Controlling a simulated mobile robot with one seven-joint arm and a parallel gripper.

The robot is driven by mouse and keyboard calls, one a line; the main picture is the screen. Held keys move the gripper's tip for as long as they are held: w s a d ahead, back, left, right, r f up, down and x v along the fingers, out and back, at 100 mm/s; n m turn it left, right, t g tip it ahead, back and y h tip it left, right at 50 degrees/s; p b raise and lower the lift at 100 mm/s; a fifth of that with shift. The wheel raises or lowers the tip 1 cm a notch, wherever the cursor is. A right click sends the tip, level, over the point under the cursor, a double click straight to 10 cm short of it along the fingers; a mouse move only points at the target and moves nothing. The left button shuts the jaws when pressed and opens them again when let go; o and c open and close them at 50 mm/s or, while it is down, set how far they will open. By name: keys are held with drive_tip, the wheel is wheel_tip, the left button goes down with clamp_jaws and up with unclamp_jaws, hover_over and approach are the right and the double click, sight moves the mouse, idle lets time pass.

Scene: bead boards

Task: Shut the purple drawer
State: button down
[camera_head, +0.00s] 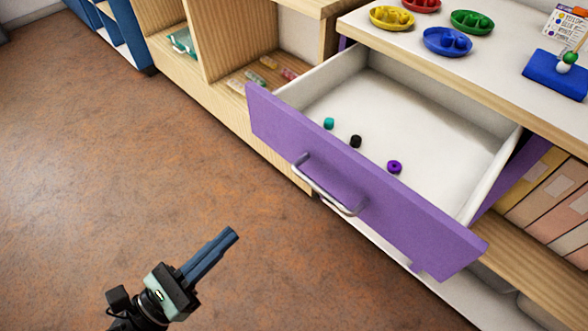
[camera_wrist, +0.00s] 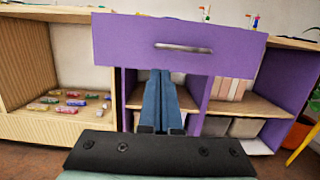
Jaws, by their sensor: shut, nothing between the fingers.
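The purple drawer (camera_head: 355,185) stands pulled far out of the cabinet in the head view. Its front carries a silver bar handle (camera_head: 325,188). Inside, on the white bottom, lie a teal bead (camera_head: 329,123), a black bead (camera_head: 355,141) and a purple bead (camera_head: 394,167). In the wrist view, the drawer front (camera_wrist: 120,40) spans the upper picture, with the handle (camera_wrist: 183,48) above my fingers. My gripper (camera_head: 232,234) is shut and empty, over the floor in front of the drawer and apart from it. Its blue fingers (camera_wrist: 160,75) point toward the drawer front.
The white countertop (camera_head: 400,50) above the drawer holds yellow, red, green and blue bead trays and a blue board (camera_head: 557,74). Wooden shelves (camera_head: 235,55) stand to the left, with small coloured items. Boxes (camera_head: 550,195) sit in the right shelf. The brown floor (camera_head: 130,160) is clear.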

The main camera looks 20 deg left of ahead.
sight(374, 121)
drive_tip(key=b+x, duration=0.2)
drive_tip(key=x, duration=1.1)
drive_tip(key=shift+b, duration=0.35)
drive_tip(key=shift+w+r, duration=0.1)
drive_tip(key=shift+r, duration=0.05)
drive_tip(key=f+b+x, duration=0.1)
drive_tip(key=x, duration=0.7)
drive_tip(key=f+b+x, duration=0.1)
drive_tip(key=f+x, duration=0.1)
drive_tip(key=x, duration=0.6)
drive_tip(key=w+f+b+x, duration=0.1)
drive_tip(key=f+x, duration=0.1)
drive_tip(key=x, duration=0.7)
drive_tip(key=shift+s+d+f+b, duration=0.1)
drive_tip(key=shift+d+b, duration=0.05)
drive_tip(key=shift+b, duration=0.15)
drive_tip(key=shift+w+d+b, duration=0.2)
drive_tip(key=shift+w+b, duration=0.1)
drive_tip(key=shift+w, duration=0.35)
drive_tip(key=shift+w+d+r, duration=0.1)
drive_tip(key=shift+w+r, duration=0.05)
drive_tip(key=shift+r, duration=0.3)
drive_tip(key=shift+d, duration=0.1)
